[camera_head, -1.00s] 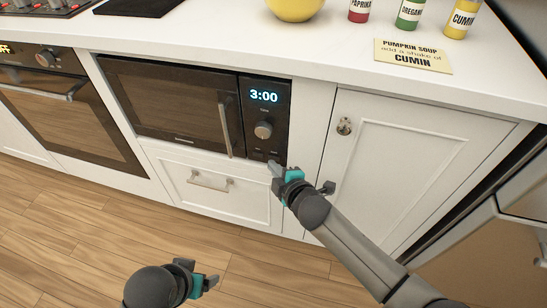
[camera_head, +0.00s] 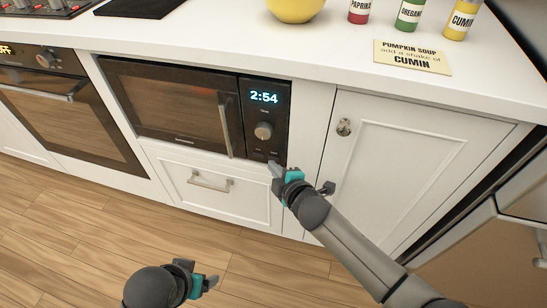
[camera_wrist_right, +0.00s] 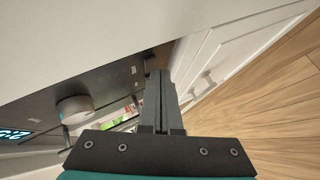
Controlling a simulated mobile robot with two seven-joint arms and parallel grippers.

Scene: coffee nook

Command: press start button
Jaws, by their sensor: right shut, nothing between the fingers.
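The black built-in microwave (camera_head: 180,110) has a control panel (camera_head: 253,105) on its right side. Its blue display (camera_head: 264,97) reads 2:54, above a round knob (camera_head: 263,130). Small marks, too small to read, show low on the panel. My right gripper (camera_head: 275,168) is shut and empty, its fingertips at the panel's lower right edge. In the right wrist view the shut fingers (camera_wrist_right: 160,85) reach to the panel's bottom end, and I cannot tell whether they touch it. The start button is not clearly visible. My left gripper (camera_head: 205,278) is open and empty, low over the floor.
A white drawer (camera_head: 215,190) lies below the microwave, and a white cabinet door (camera_head: 410,165) is to its right. An oven (camera_head: 65,105) is at left. The counter holds a yellow bowl (camera_head: 294,8), spice jars (camera_head: 408,14) and a note card (camera_head: 412,57).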

